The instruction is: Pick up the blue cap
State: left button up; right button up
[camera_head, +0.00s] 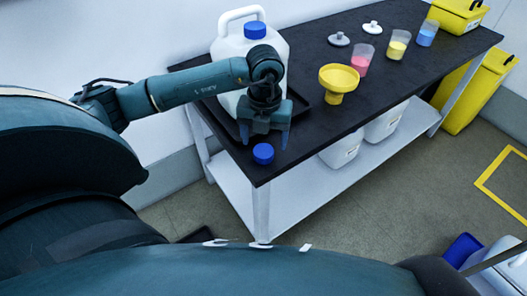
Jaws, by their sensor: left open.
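A blue cap (263,153) lies on the black tabletop (300,134) near the table's front left corner. A second blue cap (255,30) sits on top of the white jug (230,48), which stands at the back left of the table. My left gripper (265,140) points down, with its two fingers apart, above and just behind the loose cap. Nothing shows between its fingers. Whether the fingertips reach down beside the cap is hard to tell. My right gripper is not in view.
A yellow funnel (338,83) stands right of my left gripper. Beakers with pink (361,62), yellow (397,46) and blue (427,35) contents stand farther right. A dark tray (298,108) lies under the jug. White containers (341,150) sit on the lower shelf.

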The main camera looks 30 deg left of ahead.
aim_at(263, 151)
pick_arm(q)
notch_tip(263, 151, down, 4)
jog(key=shift+a+r, duration=0.1)
jog(key=shift+r, duration=0.05)
jog(key=c, duration=1)
